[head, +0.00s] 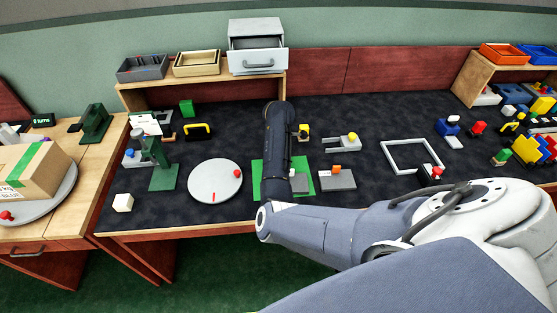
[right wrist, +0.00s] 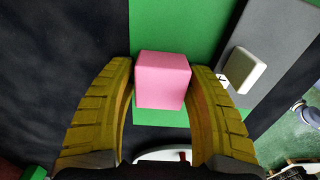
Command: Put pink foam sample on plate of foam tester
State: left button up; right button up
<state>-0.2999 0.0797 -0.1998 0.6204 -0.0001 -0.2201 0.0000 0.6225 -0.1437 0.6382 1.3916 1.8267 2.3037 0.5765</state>
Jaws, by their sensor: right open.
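The pink foam sample (right wrist: 162,80) is a small block on a green mat (right wrist: 175,30) in the right wrist view. My right gripper (right wrist: 162,90) is open, with its yellow fingers on either side of the block. Whether they touch it is unclear. In the head view my right arm hides the pink sample, and its gripper cannot be made out; the green mat (head: 258,178) shows beside the arm. I cannot tell for sure which device is the foam tester; a green press-like stand (head: 160,178) is at the left. My left gripper is not in view.
A round grey turntable (head: 213,185) lies left of the mat. Right of it are a grey block with an orange piece (head: 338,181) and a white square frame (head: 388,158). A white cube (head: 123,203) sits near the front left edge. A drawer unit and trays stand on the back shelf.

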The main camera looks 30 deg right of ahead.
jog(key=shift+r, duration=0.15)
notch_tip(320, 180, up, 11)
jog(key=o, duration=0.4)
jog(key=shift+r, duration=0.55)
